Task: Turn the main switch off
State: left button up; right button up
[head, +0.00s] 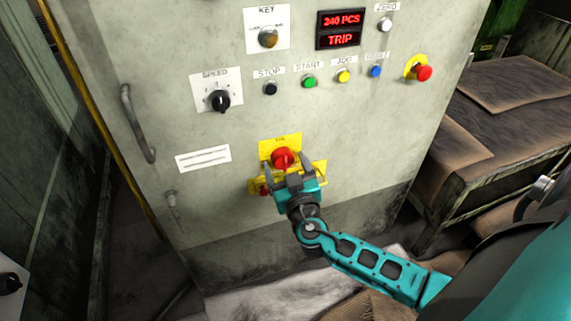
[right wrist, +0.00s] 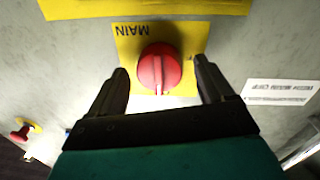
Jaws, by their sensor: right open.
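The main switch (head: 283,157) is a red rotary knob on a yellow plate, low on the front of the grey cabinet. In the right wrist view the red knob (right wrist: 159,68) sits on its yellow plate (right wrist: 128,42) marked MAIN, with its raised grip bar pointing up and down in that picture. My right gripper (head: 286,169) is at the switch. In the right wrist view its two dark fingers (right wrist: 163,85) stand open, one on each side of the knob, with gaps between them and it. My left gripper is not in view.
The cabinet (head: 230,130) carries a display (head: 340,29) reading 240 PCS and TRIP, a row of buttons, a speed knob (head: 220,101) and a red emergency button (head: 423,73). A handle (head: 138,123) is at left. A bench (head: 490,130) stands right.

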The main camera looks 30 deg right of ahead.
jog(key=shift+w, duration=0.25)
jog(key=shift+c, duration=0.6)
jog(key=c, duration=0.9)
jog(key=shift+f, duration=0.1)
